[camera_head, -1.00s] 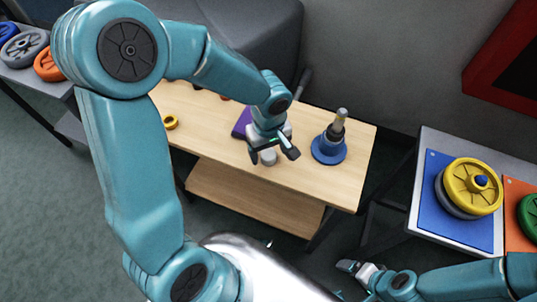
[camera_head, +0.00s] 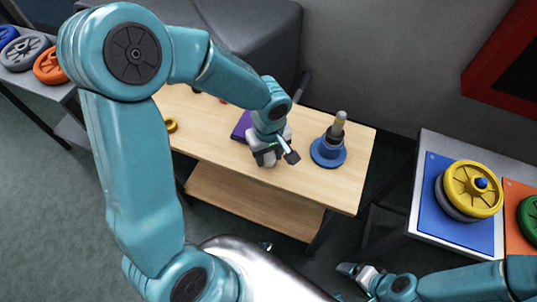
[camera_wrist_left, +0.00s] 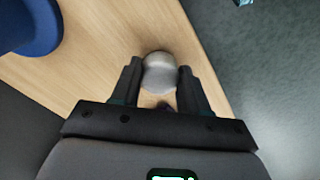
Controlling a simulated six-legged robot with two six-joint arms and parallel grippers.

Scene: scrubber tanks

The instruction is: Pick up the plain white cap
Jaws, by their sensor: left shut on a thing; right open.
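The plain white cap (camera_wrist_left: 159,72) is between the fingers of my left gripper (camera_wrist_left: 158,82) in the left wrist view, with a finger on each side of it. The left gripper is shut on it. In the head view my left gripper (camera_head: 276,156) is low over the wooden table (camera_head: 210,125), and the cap is mostly hidden by the fingers. I cannot tell whether the cap still touches the table. My right gripper (camera_head: 352,272) is open and empty at the bottom, away from the table.
A blue round base with a grey post (camera_head: 328,150) stands right of my left gripper. A purple mat (camera_head: 241,127) lies behind it, and a small yellow ring (camera_head: 171,125) is further left. A stand with yellow and grey wheels (camera_head: 471,188) is at the right.

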